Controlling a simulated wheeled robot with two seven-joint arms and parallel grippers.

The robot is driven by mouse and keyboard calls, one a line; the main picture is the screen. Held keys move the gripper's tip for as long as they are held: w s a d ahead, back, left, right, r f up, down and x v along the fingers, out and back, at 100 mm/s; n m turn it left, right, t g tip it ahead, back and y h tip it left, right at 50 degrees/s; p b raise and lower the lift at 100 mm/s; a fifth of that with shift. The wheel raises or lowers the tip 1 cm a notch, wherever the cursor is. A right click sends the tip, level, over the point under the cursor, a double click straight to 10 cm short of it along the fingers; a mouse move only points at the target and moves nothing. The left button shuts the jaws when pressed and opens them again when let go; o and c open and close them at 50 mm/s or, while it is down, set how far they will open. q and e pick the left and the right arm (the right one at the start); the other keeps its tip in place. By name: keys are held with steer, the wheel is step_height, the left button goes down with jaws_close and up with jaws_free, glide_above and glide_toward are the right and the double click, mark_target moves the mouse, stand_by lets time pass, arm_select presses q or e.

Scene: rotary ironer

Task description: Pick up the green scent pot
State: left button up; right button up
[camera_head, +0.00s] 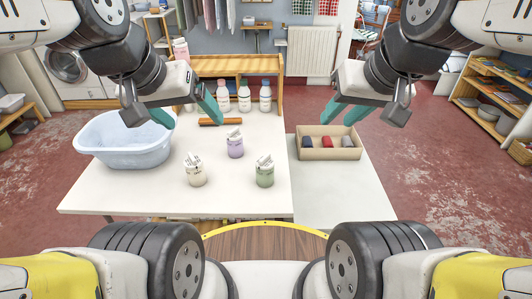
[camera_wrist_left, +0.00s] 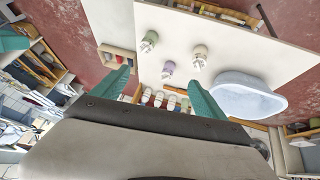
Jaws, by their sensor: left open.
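The green scent pot (camera_head: 265,174) stands upright on the white table, the rightmost and nearly the nearest of three similar pots. It also shows in the left wrist view (camera_wrist_left: 148,44). The purple pot (camera_head: 235,147) stands behind and to its left, and the cream pot (camera_head: 196,174) stands to its left. My left gripper (camera_head: 190,114) is open and empty, above the table's back left part, behind and left of the green pot. My right gripper (camera_head: 343,113) has its fingers apart and is empty, above the area near the wooden tray. Neither gripper touches a pot.
A pale blue basin (camera_head: 124,142) sits at the table's left. A wooden tray (camera_head: 329,153) with small coloured items stands on the right table section. White bottles (camera_head: 244,98) and a wooden rack (camera_head: 230,66) line the back. The front of the table is clear.

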mark_target(259, 177)
arm_select(q)
steer(key=w+d+f+n+g+h, duration=0.35)
steer(key=d+f+n+h, duration=0.2)
steer(key=f, duration=0.25)
steer(key=w+d+f+n+g+h, duration=0.35)
steer(key=d+f+h, duration=0.25)
steer(key=f, duration=0.2)
steer(key=w+a+f+n+t, duration=0.1)
steer(key=w+f+n+t, duration=0.2)
steer(key=f+n, duration=0.3)
steer(key=w+a+f+n+t, duration=0.1)
steer(key=w+f+n+t, duration=0.2)
steer(key=f+n+t, duration=0.2)
steer(key=w+a+f+n+t, duration=0.1)
steer(key=w+f+n+t, duration=0.2)
steer(key=f, duration=0.7)
steer(key=shift+w+a+f+n+t+y, duration=0.1)
steer(key=shift+a+n+t+y, duration=0.1)
steer(key=shift+n+t, duration=0.6)
steer(key=shift+w+a+f+n+t+y, duration=0.15)
steer(key=shift+n+t, duration=0.15)
steer(key=shift+n, duration=0.9)
steer(key=shift+w+d+f, duration=0.1)
steer(key=shift+d, duration=0.05)
steer(key=x, duration=0.5)
steer(key=shift+w+d, duration=0.1)
steer(key=shift+w, duration=0.1)
steer(key=shift+w+x, duration=0.2)
steer(key=shift+x, duration=2.85)
steer(key=shift+a, duration=0.25)
